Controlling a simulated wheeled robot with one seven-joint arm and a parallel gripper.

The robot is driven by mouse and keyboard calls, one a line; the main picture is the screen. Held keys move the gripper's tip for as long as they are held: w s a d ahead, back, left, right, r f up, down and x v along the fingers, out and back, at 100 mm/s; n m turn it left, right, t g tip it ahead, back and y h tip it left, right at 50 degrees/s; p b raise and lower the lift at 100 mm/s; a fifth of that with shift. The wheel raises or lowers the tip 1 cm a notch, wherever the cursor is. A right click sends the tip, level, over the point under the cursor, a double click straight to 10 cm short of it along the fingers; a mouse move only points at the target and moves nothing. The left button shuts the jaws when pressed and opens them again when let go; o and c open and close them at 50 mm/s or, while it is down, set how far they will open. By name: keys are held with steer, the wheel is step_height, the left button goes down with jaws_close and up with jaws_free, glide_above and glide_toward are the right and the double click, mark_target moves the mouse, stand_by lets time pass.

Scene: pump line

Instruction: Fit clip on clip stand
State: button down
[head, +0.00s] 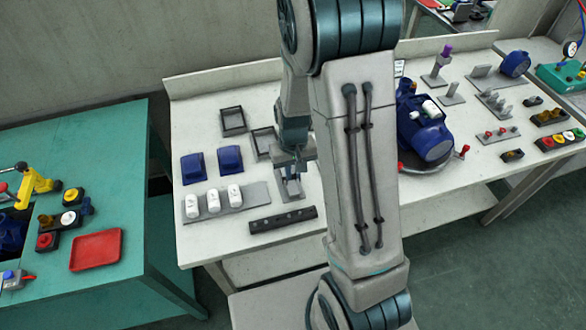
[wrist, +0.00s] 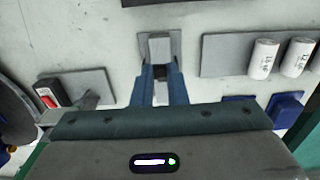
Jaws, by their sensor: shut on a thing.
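My gripper (wrist: 161,82) is shut on a small dark piece (wrist: 160,73), which I take to be the clip; the fingers hide most of it. The clip stand, a grey plate with a pale grey upright block (wrist: 159,48), lies just beyond the fingertips in the wrist view. The held piece overlaps the block's near edge there; I cannot tell whether they touch. In the head view my gripper (head: 291,165) is above the stand (head: 291,188) on the white table, and the clip cannot be made out.
A grey plate (head: 257,194) with white cylinders stands left of the stand, with blue blocks (head: 230,158) behind it. A dark bar (head: 283,220) lies in front. Dark open trays (head: 233,121) are at the back. A blue pump (head: 430,142) stands to the right.

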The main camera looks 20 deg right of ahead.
steer(key=shift+f+b, duration=1.9)
steer(key=shift+f, duration=0.8)
steer(key=shift+b, duration=0.3)
steer(key=c, duration=1.4)
jaws_free()
steer(key=shift+f, duration=0.1)
steer(key=shift+o, duration=0.2)
steer(key=shift+r+p, duration=2.15)
steer(key=shift+r, duration=0.9)
step_height(320, 180, up, 14)
steer(key=b, duration=0.1)
